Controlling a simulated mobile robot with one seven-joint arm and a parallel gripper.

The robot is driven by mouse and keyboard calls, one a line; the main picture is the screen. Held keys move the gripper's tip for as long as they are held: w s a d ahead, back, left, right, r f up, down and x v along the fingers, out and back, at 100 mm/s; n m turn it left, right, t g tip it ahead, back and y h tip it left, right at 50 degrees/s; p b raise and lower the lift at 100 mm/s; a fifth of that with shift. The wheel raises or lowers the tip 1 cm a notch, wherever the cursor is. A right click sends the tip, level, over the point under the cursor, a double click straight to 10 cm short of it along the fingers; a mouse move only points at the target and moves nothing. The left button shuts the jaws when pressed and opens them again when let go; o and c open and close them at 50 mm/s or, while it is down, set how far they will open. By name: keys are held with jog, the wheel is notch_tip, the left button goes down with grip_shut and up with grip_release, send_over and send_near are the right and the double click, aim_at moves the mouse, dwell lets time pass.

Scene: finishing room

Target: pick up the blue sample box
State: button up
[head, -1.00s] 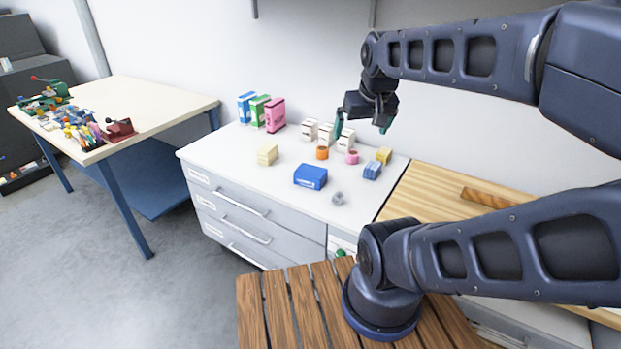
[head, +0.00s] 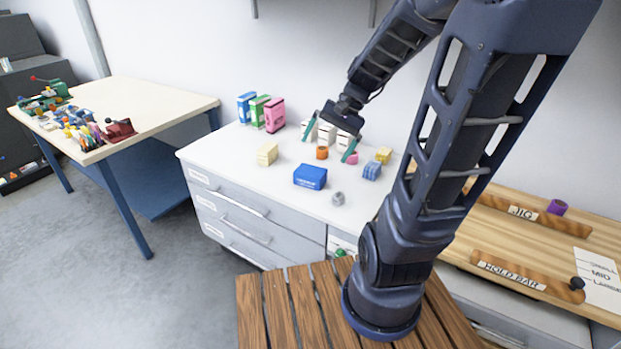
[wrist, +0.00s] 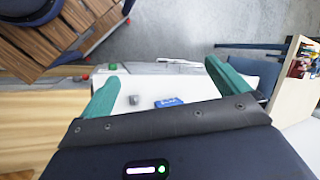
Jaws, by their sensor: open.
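The blue sample box (head: 310,177) lies on the white top of the drawer cabinet, near its front edge. It also shows in the wrist view (wrist: 168,102), between the green fingers and partly hidden by the gripper body. My gripper (head: 329,145) is open and empty, with its green fingertips spread. In the head view it appears behind the blue box, over the white cartons and coloured cups. In the wrist view my gripper (wrist: 160,76) has its two fingers wide apart and does not touch the box.
A grey knob-like piece (head: 338,198) lies right of the blue box. A cream block (head: 267,154) is behind left. A blue ribbed block (head: 372,170), orange cup (head: 322,153) and white cartons (head: 327,133) stand nearby. Upright coloured boxes (head: 274,115) stand at the back left. The front left top is clear.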

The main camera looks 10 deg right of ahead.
jog(key=w+a+f+m+y, duration=0.2)
jog(key=w+f+m+y, duration=0.3)
jog(key=w, duration=0.3)
jog(key=m+t+y, duration=0.4)
jog(key=m+t, duration=0.7)
jog(key=m, duration=0.5)
send_over(313, 172)
jog(key=v, duration=0.5)
notch_tip(313, 172, down, 18)
jog(key=shift+w+d+f, duration=0.1)
jog(key=shift+f, duration=3.25)
jog(key=shift+x, duration=2.55)
jog(key=c, duration=1)
